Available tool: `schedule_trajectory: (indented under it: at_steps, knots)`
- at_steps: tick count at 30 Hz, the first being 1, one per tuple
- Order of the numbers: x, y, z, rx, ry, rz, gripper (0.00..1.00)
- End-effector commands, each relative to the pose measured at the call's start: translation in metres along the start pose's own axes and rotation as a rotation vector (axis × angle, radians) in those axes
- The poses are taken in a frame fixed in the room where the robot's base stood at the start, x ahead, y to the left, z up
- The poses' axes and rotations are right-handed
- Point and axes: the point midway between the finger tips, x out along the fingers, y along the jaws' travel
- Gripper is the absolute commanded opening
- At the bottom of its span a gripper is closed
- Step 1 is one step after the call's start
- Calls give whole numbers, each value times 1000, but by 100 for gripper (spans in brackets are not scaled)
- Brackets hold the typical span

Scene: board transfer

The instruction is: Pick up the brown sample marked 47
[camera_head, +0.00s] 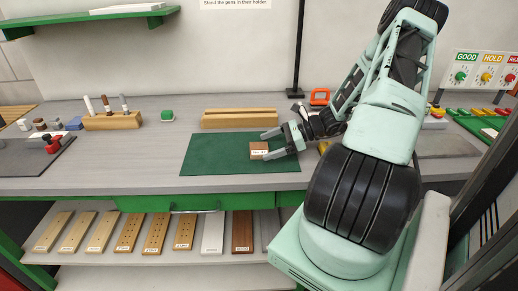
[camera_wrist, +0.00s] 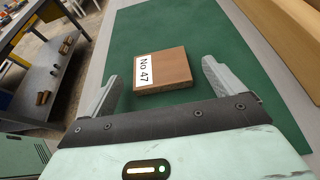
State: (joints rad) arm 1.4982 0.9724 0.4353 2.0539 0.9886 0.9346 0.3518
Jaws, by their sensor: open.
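The brown sample marked 47 (camera_head: 257,148) is a small brown block with a white label, lying on the green mat (camera_head: 212,155) on the workbench. In the wrist view the sample (camera_wrist: 175,72) shows its label reading "No 47". My gripper (camera_head: 268,145) is open, with its two fingers pointing left at the sample from the right. In the wrist view the fingers of my gripper (camera_wrist: 165,85) stand on either side of the sample's near end, with a gap on each side. Nothing is held.
A wooden block with a groove (camera_head: 240,118) lies behind the mat. A wooden pen holder (camera_head: 112,121) and a green item (camera_head: 167,115) stand further left. Several boards lie on the shelf below. The bench left of the mat is mostly clear.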

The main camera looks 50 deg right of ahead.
Motion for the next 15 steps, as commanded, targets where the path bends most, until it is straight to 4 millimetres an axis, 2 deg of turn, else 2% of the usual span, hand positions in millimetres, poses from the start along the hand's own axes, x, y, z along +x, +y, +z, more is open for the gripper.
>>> schedule_trajectory:
  at_steps: [4,12,13,15]
  knots:
    - [17,0,1,0,-1,1,94]
    - [21,0,0,-1,1,-1,94]
    - [21,0,0,-1,1,-1,91]
    - [21,0,0,-1,1,-1,71]
